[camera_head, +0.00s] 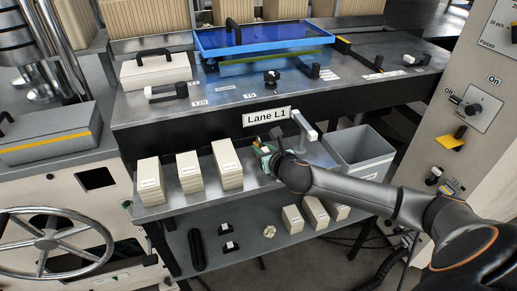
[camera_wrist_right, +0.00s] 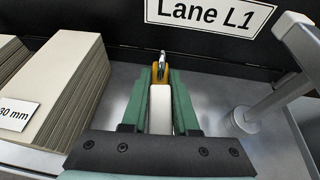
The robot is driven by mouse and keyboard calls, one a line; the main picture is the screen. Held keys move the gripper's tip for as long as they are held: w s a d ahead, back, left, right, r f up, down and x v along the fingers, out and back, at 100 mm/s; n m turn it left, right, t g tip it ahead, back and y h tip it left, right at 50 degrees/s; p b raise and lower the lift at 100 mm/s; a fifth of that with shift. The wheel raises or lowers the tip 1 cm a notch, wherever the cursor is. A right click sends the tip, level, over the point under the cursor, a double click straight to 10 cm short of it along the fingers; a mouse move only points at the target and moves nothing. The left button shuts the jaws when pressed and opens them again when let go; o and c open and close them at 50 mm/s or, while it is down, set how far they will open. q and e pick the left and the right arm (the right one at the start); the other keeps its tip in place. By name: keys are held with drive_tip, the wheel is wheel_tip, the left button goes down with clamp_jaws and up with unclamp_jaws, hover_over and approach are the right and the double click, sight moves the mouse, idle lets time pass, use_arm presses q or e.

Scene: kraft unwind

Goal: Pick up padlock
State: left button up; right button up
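The padlock (camera_wrist_right: 155,73) has a yellow-orange body and a metal shackle. In the right wrist view it is at the fingertips of my right gripper (camera_wrist_right: 161,80), between the two green fingers. A narrow white block (camera_wrist_right: 160,108) lies between the fingers just behind it; I cannot tell whether it belongs to the padlock. In the head view my right gripper (camera_head: 263,149) is low over the metal shelf, and a small yellow patch of the padlock (camera_head: 257,142) shows there. Whether the fingers press on it is not clear. My left gripper is not in view.
Stacks of cards (camera_head: 227,166) stand left of the gripper on the shelf (camera_head: 165,209). A white-topped post (camera_head: 303,125) and a grey bin (camera_head: 361,153) are to its right. The "Lane L1" sign (camera_head: 267,116) is on the dark panel behind.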

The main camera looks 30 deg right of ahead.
clamp_jaws()
drive_tip(key=shift+r, duration=0.1)
